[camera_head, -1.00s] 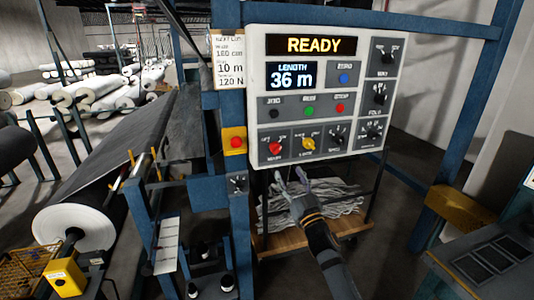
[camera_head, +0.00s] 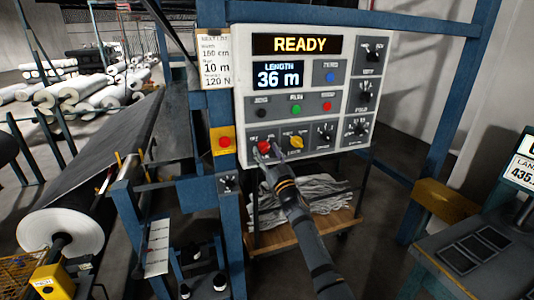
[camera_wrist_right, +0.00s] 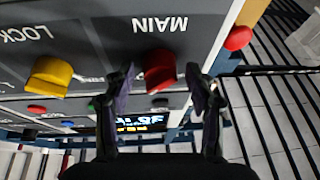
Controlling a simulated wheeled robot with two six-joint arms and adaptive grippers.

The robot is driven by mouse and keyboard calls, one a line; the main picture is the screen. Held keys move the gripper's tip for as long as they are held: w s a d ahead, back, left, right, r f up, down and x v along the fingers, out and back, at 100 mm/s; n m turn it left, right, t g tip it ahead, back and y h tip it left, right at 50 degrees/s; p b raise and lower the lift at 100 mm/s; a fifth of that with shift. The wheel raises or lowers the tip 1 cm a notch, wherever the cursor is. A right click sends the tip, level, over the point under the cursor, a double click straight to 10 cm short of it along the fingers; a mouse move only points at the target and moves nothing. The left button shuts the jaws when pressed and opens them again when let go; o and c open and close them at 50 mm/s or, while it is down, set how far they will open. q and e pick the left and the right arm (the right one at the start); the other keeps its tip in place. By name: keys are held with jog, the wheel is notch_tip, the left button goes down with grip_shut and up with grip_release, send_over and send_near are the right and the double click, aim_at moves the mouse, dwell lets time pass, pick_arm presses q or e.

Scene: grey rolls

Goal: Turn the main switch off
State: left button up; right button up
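The main switch (camera_head: 264,147) is a red knob at the lower left of the white control panel (camera_head: 243,100). In the right wrist view the knob (camera_wrist_right: 159,72) sits under the upside-down word MAIN. My right gripper (camera_head: 269,157) is at the panel's lower edge, close to the knob. In the wrist view its two fingers (camera_wrist_right: 160,92) are open, one on each side of the knob, with gaps visible between them and it. Whether the fingertips reach past the knob's face is hard to tell. My left gripper is not in view.
A yellow lock knob (camera_head: 297,142) is just right of the main switch. A red button on a yellow box (camera_head: 224,141) is to the left. The display (camera_head: 293,44) reads READY. A cart with grey strips (camera_head: 310,200) stands below the panel.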

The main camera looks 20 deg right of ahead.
jog(key=c, duration=1)
jog(key=shift+o, duration=0.2)
jog(key=shift+d+r+n+p, duration=0.1)
jog(key=shift+r+n+p, duration=0.1)
jog(key=shift+n+p, duration=0.35)
jog(key=n+g+y+p, duration=0.1)
jog(key=n+g+p, duration=0.1)
jog(key=n+p, duration=0.3)
jog(key=n+g+y+p, duration=0.1)
jog(key=n+y+p, duration=0.1)
jog(key=n+p, duration=0.4)
jog(key=r+n+g+y+p, duration=0.1)
jog(key=n+g+y+p, duration=0.1)
jog(key=n+p, duration=0.3)
jog(key=shift+d+n+g+p, duration=0.25)
jog(key=shift+d+g+p, duration=0.05)
jog(key=shift+f+n+g+h+p, duration=0.1)
jog(key=shift+n+g+h+p, duration=0.35)
jog(key=shift+n+p, duration=1.1)
jog(key=shift+n, duration=0.35)
jog(key=o, duration=1.2)
